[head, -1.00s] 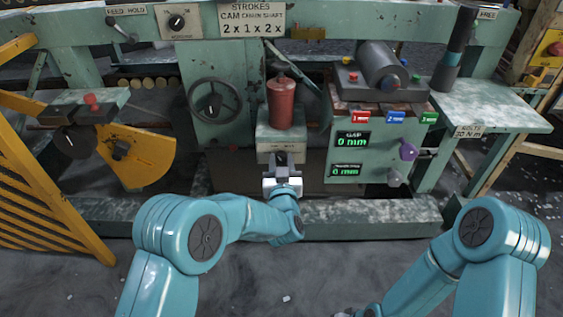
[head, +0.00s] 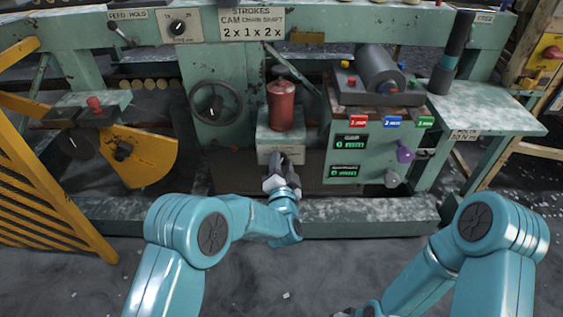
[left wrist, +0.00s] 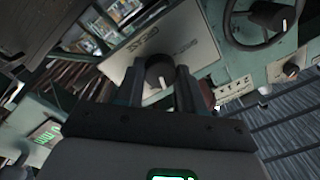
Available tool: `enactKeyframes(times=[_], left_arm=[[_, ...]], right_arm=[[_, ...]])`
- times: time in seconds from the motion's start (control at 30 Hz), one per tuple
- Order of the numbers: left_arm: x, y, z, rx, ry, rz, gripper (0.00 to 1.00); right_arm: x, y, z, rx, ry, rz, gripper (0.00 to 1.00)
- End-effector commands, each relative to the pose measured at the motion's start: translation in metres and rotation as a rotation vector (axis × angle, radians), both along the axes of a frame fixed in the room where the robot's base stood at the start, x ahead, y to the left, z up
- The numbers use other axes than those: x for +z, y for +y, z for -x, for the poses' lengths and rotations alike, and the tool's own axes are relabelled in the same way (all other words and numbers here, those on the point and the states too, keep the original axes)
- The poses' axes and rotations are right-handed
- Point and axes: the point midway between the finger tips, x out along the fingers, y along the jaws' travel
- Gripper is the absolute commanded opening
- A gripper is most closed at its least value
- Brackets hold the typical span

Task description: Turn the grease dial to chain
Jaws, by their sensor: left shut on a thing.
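The grease dial is a dark round knob (left wrist: 158,70) with a pale pointer mark, seen in the left wrist view on a pale, lettered plate (left wrist: 140,50). The plate appears tilted there, and I cannot tell which word the pointer marks. My left gripper (left wrist: 159,88) is shut on the knob, one finger on each side. In the head view my left gripper (head: 283,163) is rolled over at the front of the green box (head: 276,142) under the red grease pot (head: 281,105), and it hides the dial. My right gripper's fingers do not show.
A handwheel (head: 214,102) is left of the pot. A panel with gap readouts (head: 352,142), coloured buttons and a purple knob (head: 406,153) is right of it. A yellow sector plate (head: 145,158) and yellow railing (head: 45,190) stand at left. A machine rail (head: 350,212) runs below the box.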

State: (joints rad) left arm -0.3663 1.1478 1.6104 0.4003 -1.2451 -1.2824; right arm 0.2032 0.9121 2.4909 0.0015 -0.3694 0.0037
Motion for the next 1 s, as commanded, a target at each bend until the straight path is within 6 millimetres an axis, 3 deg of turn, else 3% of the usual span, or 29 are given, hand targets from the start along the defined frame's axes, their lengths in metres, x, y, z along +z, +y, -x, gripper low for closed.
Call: enactKeyframes(times=[0.4,0.97,1.0], left_arm=[[-0.0001,0.0,0.0001,0.0,0.0,-0.185,0.07],[-0.0006,-0.0001,0.0001,0.0,0.0,-0.21,0.07],[-0.0006,-0.0001,0.0001,0.0,0.0,-0.21,0.47]], right_arm=[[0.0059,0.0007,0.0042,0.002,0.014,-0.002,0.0],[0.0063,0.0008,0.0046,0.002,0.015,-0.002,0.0],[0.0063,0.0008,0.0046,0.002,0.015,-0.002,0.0]])
